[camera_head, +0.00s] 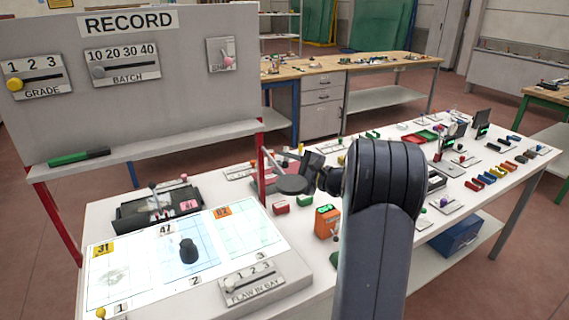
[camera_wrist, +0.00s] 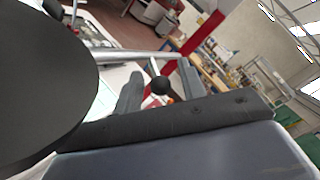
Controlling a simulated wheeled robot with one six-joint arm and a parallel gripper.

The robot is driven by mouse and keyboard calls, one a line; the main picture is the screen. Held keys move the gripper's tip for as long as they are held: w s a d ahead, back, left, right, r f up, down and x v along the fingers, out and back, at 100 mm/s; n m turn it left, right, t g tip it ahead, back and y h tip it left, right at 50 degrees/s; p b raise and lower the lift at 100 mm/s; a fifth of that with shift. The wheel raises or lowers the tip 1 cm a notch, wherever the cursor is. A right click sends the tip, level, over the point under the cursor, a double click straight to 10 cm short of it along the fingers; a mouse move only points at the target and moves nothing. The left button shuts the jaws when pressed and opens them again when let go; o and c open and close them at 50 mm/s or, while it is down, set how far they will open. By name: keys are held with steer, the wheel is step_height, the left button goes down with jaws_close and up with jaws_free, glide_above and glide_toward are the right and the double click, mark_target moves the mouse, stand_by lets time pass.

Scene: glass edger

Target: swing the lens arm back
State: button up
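The lens arm is a thin silver rod (camera_wrist: 125,57) that runs from the red post (camera_wrist: 205,38) in the wrist view. A black ball knob (camera_wrist: 160,85) hangs below the rod. The dark round lens disc (camera_wrist: 40,85) fills the left of the wrist view. It also shows in the head view (camera_head: 292,185), beside the red post (camera_head: 262,170). My gripper (camera_wrist: 158,78) is open, with its grey fingers on either side of the knob and visible gaps to it. In the head view my gripper (camera_head: 312,168) is small and partly hidden by the disc and my arm.
A lit light table (camera_head: 240,232) with numbered bays and a dark knobbed weight (camera_head: 188,250) lies at the front left. The RECORD board (camera_head: 130,80) stands behind it. An orange box (camera_head: 327,222) sits near my arm. Several small items cover the table's right.

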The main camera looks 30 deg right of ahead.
steer(key=shift+c, duration=0.2)
jaws_close()
stand_by(0.4)
